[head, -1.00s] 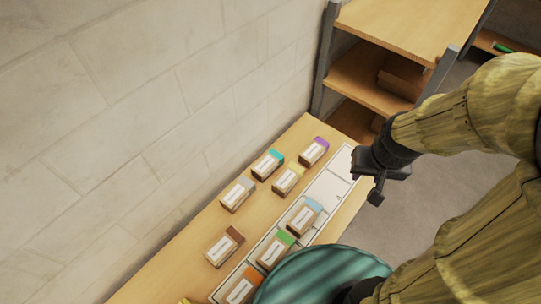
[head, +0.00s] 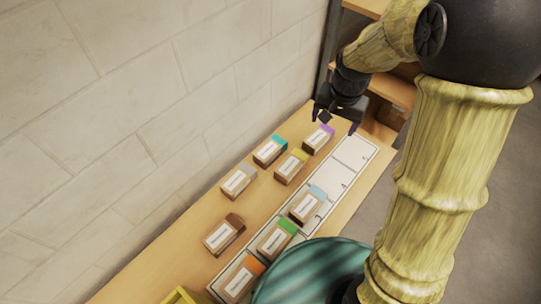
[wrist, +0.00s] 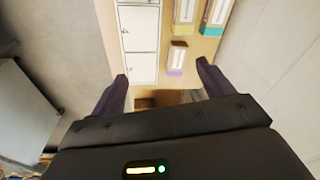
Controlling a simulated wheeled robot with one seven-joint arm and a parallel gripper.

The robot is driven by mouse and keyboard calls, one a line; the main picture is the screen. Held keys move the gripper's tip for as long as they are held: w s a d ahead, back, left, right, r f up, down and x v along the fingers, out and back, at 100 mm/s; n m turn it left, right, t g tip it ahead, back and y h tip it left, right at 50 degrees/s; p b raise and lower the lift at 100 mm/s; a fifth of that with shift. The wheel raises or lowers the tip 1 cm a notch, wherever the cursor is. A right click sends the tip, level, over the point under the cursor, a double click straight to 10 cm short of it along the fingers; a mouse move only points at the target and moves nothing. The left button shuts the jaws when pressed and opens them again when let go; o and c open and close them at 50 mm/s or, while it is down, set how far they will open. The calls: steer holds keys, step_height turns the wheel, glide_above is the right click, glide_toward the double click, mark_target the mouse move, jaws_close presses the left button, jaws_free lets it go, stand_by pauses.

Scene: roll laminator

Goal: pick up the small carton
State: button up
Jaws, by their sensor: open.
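Several small brown cartons with white labels and coloured ends are on the wooden table; the pictures do not mark one as the small carton. The purple-ended carton (head: 317,141) lies at the far end of the loose row, nearest my gripper (head: 335,122). In the wrist view this carton (wrist: 177,60) is ahead of the open fingers (wrist: 162,74), nearer the right one. My gripper is open and empty, above the table's far end and apart from the carton. The teal-ended carton (head: 269,150) and yellow-ended carton (head: 290,168) lie close by.
A white sectioned tray (head: 352,152) runs along the table (head: 160,262), holding blue-, green- and orange-ended cartons; its far sections are empty. A stone wall (head: 130,110) borders the table's left side. A wooden shelf unit (head: 385,85) stands beyond the far end.

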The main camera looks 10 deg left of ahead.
steer(key=w+a+f+m+b, duration=0.25)
steer(key=w+a+f, duration=0.35)
steer(key=a, duration=0.3)
steer(key=g+b, duration=0.1)
steer(key=b, duration=0.2)
glide_above(271, 147)
step_height(271, 147, down, 5)
steer(key=shift+m, duration=0.45)
steer(key=shift+f, duration=0.15)
step_height(271, 147, down, 12)
steer(key=p, duration=0.3)
